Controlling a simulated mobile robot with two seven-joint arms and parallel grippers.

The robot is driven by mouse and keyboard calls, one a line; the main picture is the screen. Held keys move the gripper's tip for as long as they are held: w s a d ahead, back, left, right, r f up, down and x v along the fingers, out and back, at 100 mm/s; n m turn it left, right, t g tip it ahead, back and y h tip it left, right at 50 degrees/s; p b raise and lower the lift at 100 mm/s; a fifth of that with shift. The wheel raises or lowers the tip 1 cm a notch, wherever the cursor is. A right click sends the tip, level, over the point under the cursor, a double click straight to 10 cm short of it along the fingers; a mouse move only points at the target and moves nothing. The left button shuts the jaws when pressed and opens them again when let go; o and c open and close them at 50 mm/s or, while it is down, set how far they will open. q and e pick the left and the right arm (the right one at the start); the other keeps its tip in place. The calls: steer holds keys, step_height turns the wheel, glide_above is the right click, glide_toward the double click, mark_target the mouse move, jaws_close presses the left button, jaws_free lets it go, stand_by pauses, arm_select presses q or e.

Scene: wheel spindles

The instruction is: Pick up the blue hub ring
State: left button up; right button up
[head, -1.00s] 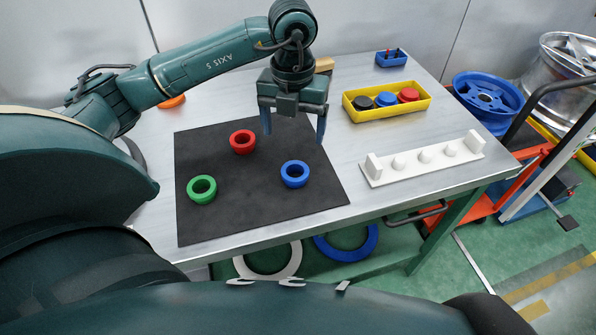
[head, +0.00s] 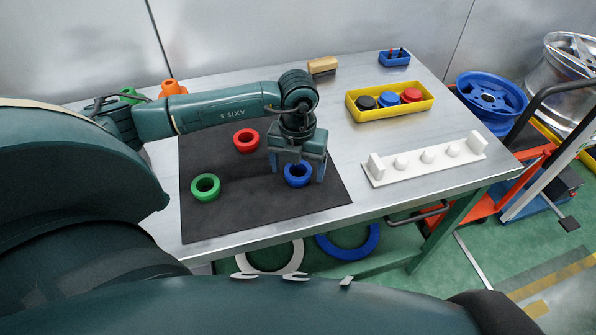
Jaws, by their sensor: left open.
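The blue hub ring (head: 298,176) lies on the black mat (head: 235,215), near its right side. My left gripper (head: 297,173) is open and pointing down, low over the blue ring. One finger shows on each side of the ring, and the palm hides the ring's far part. I cannot tell whether the fingers touch it. The red ring (head: 246,140) and the green ring (head: 205,187) lie on the mat to the left. My right gripper is not in view.
A white rack with pegs (head: 425,161) stands right of the mat. Behind it is a yellow tray (head: 391,101) with black, blue and red parts. A brush (head: 322,66) and a blue holder (head: 394,59) stand at the back. Orange and green items (head: 174,88) sit at the back left.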

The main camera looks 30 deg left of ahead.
arm_select(q)
steer(key=c, duration=1.1)
steer(key=shift+o, duration=0.2)
steer(key=shift+r, duration=0.1)
